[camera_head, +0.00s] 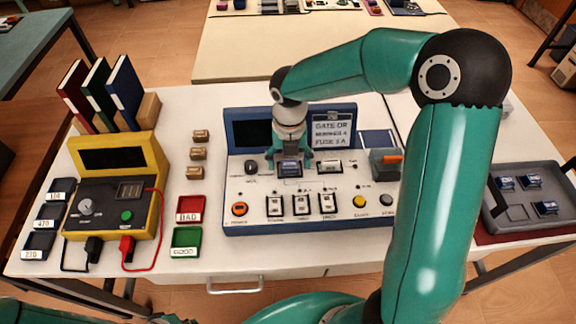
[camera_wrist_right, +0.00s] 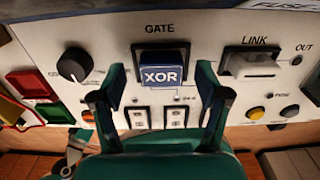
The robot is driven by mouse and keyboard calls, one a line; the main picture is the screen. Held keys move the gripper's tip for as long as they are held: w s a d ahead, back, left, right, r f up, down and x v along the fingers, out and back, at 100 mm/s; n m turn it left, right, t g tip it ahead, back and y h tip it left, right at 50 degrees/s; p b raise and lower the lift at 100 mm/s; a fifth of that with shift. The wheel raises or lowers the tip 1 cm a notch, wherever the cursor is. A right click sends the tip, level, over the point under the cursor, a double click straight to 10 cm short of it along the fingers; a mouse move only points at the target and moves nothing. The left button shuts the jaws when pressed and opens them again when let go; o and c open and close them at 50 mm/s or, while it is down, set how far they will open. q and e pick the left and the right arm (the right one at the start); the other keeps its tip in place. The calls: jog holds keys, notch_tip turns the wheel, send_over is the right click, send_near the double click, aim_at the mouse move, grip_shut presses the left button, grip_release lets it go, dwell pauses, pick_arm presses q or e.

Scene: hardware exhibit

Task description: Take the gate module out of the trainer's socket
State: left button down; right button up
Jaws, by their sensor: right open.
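The gate module (camera_head: 289,168) is a small blue block in the GATE socket of the trainer (camera_head: 240,215), a white panel with a blue frame. In the right wrist view the module (camera_wrist_right: 161,75) reads XOR and sits in a dark socket frame. My right gripper (camera_head: 289,157) reaches down over the socket. In the wrist view its two green fingers (camera_wrist_right: 156,92) are open, one on each side of the module, with gaps between them and it. My left gripper is not in view; only a bit of teal arm shows at the lower left.
A grey tray (camera_head: 518,212) with several blue modules stands at the right. The panel has a knob (camera_wrist_right: 74,65), a LINK part (camera_wrist_right: 252,64), switches and buttons near the socket. A card (camera_head: 332,130) stands behind. A yellow meter (camera_head: 151,150), red tray (camera_head: 190,206) and green tray (camera_head: 186,241) are left.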

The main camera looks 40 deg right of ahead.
jog(key=c, duration=1.2)
jog(key=shift+r, duration=0.1)
